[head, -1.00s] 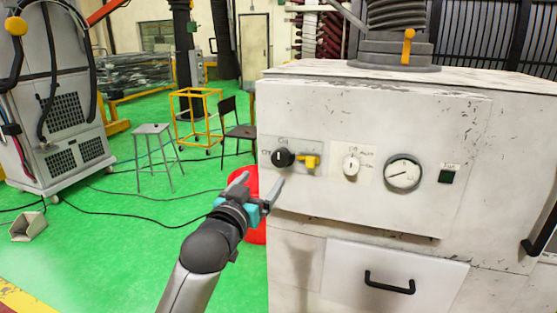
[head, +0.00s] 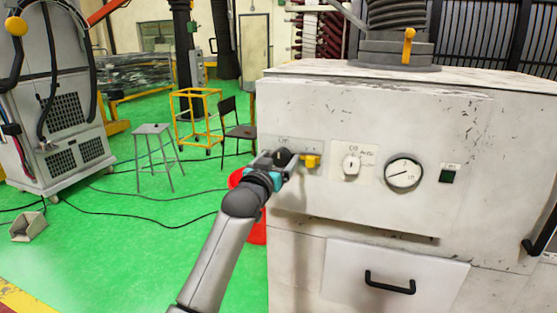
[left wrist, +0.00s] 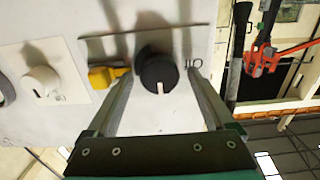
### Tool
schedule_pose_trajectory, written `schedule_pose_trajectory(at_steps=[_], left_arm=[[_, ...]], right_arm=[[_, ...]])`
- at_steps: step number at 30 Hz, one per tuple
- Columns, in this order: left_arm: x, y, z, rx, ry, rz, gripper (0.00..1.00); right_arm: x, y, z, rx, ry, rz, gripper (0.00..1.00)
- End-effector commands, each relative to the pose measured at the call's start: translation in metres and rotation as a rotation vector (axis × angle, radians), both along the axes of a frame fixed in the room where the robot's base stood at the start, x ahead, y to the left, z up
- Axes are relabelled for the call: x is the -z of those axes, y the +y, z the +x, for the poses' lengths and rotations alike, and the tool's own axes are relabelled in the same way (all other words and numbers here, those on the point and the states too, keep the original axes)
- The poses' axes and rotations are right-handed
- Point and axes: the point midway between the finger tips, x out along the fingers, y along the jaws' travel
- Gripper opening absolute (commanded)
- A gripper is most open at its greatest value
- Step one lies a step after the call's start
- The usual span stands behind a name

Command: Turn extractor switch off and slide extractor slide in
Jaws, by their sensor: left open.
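The black rotary switch knob (head: 281,155) sits on the white cabinet's front panel, with a yellow block (head: 311,161) beside it. In the left wrist view the round black knob (left wrist: 158,72) has a white mark pointing towards the bottom of the picture. My left gripper (head: 277,159) is open at the knob, and its fingers show on either side of it; I cannot tell whether they touch it. A yellow handle (head: 408,46), perhaps that of the extractor slide, stands upright on the grey collar (head: 385,60) below the duct. My right gripper is out of view.
To the right on the panel are a white knob (head: 351,165), a gauge (head: 404,173) and a dark green switch (head: 447,176). A drawer with a black handle (head: 389,285) is below. A red bucket (head: 257,229) stands behind my left arm. Green floor is open at the left.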

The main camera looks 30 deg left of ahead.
Motion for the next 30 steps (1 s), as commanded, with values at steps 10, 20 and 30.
schedule_pose_trajectory(at_steps=[10,20,30], left_arm=[[-0.0002,0.0002,0.0013,0.000,-0.001,0.000,0.83],[-0.0001,0.0002,0.0011,0.000,0.000,0.000,0.46],[0.0001,0.0002,0.0011,0.000,0.000,0.000,0.07]], right_arm=[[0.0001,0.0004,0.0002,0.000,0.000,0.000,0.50],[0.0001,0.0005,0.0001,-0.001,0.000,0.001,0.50],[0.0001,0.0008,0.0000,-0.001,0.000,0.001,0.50]])
